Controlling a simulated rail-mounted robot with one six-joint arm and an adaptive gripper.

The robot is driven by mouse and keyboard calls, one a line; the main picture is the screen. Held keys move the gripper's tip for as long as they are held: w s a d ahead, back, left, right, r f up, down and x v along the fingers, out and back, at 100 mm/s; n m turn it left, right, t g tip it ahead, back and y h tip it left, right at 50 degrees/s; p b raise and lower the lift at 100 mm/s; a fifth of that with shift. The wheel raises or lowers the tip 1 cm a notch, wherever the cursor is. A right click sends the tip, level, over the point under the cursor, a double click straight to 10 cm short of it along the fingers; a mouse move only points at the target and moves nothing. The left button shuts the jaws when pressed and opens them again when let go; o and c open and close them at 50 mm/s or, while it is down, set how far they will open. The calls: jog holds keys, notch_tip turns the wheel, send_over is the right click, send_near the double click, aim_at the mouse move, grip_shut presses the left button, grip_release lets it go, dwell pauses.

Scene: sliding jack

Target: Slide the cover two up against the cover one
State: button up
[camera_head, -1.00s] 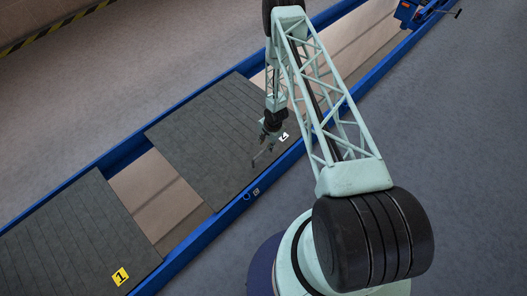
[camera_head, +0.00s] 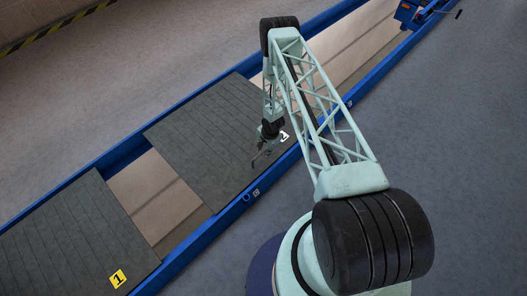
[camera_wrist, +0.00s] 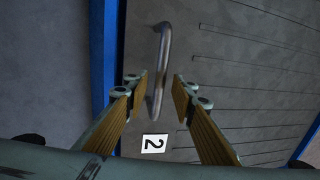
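Cover two (camera_head: 195,130) is a dark grooved panel lying across a blue-edged pit, with a white "2" label (camera_wrist: 154,143). Its bent metal handle (camera_wrist: 161,62) stands near the blue rail in the wrist view. My gripper (camera_wrist: 160,84) is open, its yellow-padded fingers on either side of the handle's near end, with gaps showing on both sides. In the head view, my gripper (camera_head: 262,157) is low over the near edge of cover two. Cover one (camera_head: 60,235) is a similar panel with a yellow "1" label (camera_head: 118,279), at lower left, apart from cover two.
An open gap (camera_head: 155,195) over the pit separates the two covers. The blue rail (camera_head: 225,218) runs along the pit's near side. A blue device with a crank (camera_head: 408,12) stands at the far upper right. The pit is open beyond cover two.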

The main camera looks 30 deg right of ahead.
jog(key=shift+c, duration=0.2)
grip_shut()
jog(key=shift+a, duration=0.15)
